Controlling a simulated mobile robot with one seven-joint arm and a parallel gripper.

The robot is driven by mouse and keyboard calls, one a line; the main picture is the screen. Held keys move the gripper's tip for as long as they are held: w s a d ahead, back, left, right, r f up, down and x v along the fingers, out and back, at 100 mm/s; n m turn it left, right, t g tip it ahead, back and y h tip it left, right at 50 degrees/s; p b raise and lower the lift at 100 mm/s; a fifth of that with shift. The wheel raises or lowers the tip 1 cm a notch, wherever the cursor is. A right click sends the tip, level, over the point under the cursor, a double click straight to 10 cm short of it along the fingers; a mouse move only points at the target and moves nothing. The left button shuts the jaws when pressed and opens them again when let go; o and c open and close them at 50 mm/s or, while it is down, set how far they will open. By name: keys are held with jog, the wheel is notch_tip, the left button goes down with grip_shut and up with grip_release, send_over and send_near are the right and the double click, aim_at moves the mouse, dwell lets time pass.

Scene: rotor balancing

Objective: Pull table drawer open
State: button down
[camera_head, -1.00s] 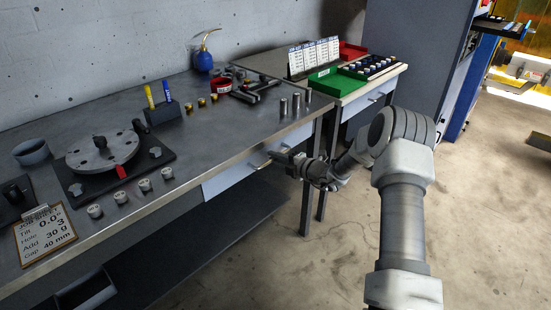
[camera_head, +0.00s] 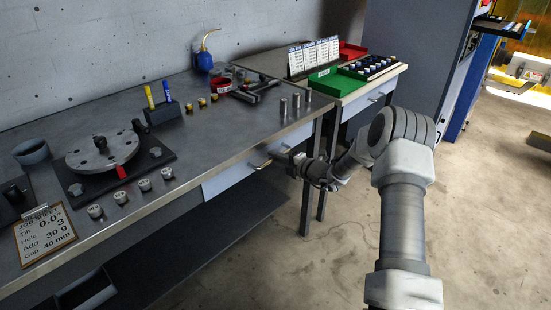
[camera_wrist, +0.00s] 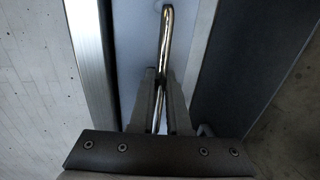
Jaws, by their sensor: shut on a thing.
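The table drawer (camera_head: 228,179) has a pale front under the right part of the grey workbench top, and it looks about flush with the bench edge. Its brass bar handle (camera_head: 262,165) shows just left of my gripper (camera_head: 284,151). In the wrist view the handle (camera_wrist: 166,35) runs between the fingertips of my gripper (camera_wrist: 161,82), which is shut on it. The pale drawer front (camera_wrist: 137,35) lies behind the fingers. Part of the handle is hidden by the fingers.
The metal bench (camera_head: 150,208) carries a rotor disc (camera_head: 102,152), a job sheet (camera_head: 44,235) and several small weights. A bench leg (camera_head: 307,190) stands below my gripper. A second table with a green tray (camera_head: 336,82) is behind. The floor at front right is clear.

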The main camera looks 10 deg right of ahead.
jog(key=f+p+v, duration=0.2)
jog(key=p+v, duration=0.1)
jog(key=v, duration=0.6)
jog(key=f+p+v, duration=0.2)
jog(key=p+v, duration=0.1)
jog(key=v, duration=0.6)
jog(key=s+f+p+v, duration=0.1)
jog(key=p+v, duration=0.3)
jog(key=v, duration=0.6)
jog(key=shift+d+f, duration=0.35)
jog(key=shift+s, duration=0.1)
jog(key=c, duration=0.9)
grip_release()
jog(key=p+v, duration=0.2)
jog(key=v, duration=1.5)
jog(key=shift+s+d, duration=0.1)
jog(key=shift+s, duration=0.1)
